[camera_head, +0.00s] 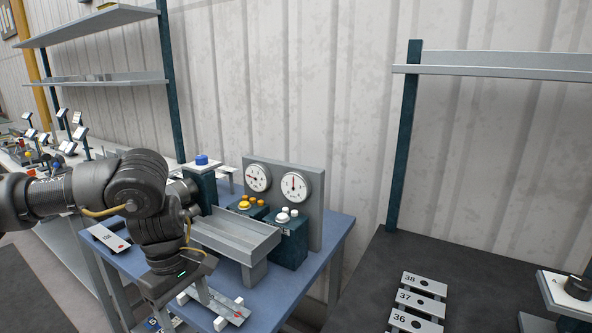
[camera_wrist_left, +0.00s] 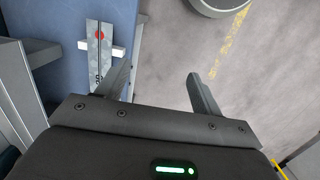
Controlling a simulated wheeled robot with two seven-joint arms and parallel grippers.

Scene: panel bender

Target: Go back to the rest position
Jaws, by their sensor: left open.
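My left arm comes in from the left in the head view, bent with its dark left gripper (camera_head: 182,306) pointing down over the front edge of the blue table (camera_head: 312,243). In the left wrist view the two fingers of the left gripper (camera_wrist_left: 158,72) stand wide apart with nothing between them. Below them is grey floor and the table edge. A metal plate with a red dot (camera_wrist_left: 99,42) lies on the table beside the left finger, apart from it. My right gripper is in neither view.
A grey trough (camera_head: 236,236), a panel with two dials (camera_head: 284,190) and button boxes (camera_head: 289,240) stand close to the right of my arm. A plate (camera_head: 108,238) lies at the table's left. A dark table (camera_head: 375,285) with numbered plates (camera_head: 420,300) stands at right.

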